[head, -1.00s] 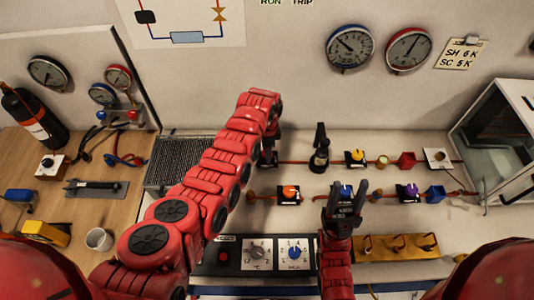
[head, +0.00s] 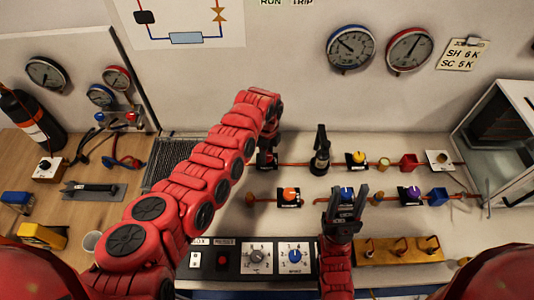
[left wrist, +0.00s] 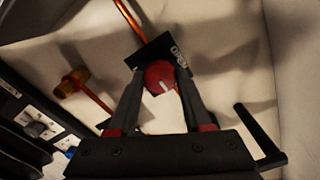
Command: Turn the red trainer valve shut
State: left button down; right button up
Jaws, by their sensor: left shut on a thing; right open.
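The red trainer valve's knob (left wrist: 160,75) shows in the left wrist view as a round red cap with a pale mark, on a black plate (left wrist: 152,50) lettered OPEN. My left gripper (left wrist: 161,84) is shut on it, one finger on each side. In the head view, my left gripper (head: 268,149) reaches down at the left end of the back pipe row, and my arm hides most of the valve. My right gripper (head: 348,194) is open and empty over the blue-knobbed valve (head: 346,191) in the front row.
Close to the left gripper stand a black-handled valve (head: 320,152) and an orange-knobbed valve (head: 290,195). A yellow-knobbed valve (head: 357,158) is further right. A dial panel (head: 275,257) lies in front, a brass manifold (head: 400,250) at right front, and a glass-fronted cabinet (head: 495,125) at right.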

dwell(0.4)
pick_arm(q)
jog(key=shift+c, duration=1.6)
grip_release()
notch_tip(320, 180, up, 17)
jog(key=p, duration=0.7)
jog(key=shift+r+p, duration=0.2)
jog(key=shift+p, duration=0.2)
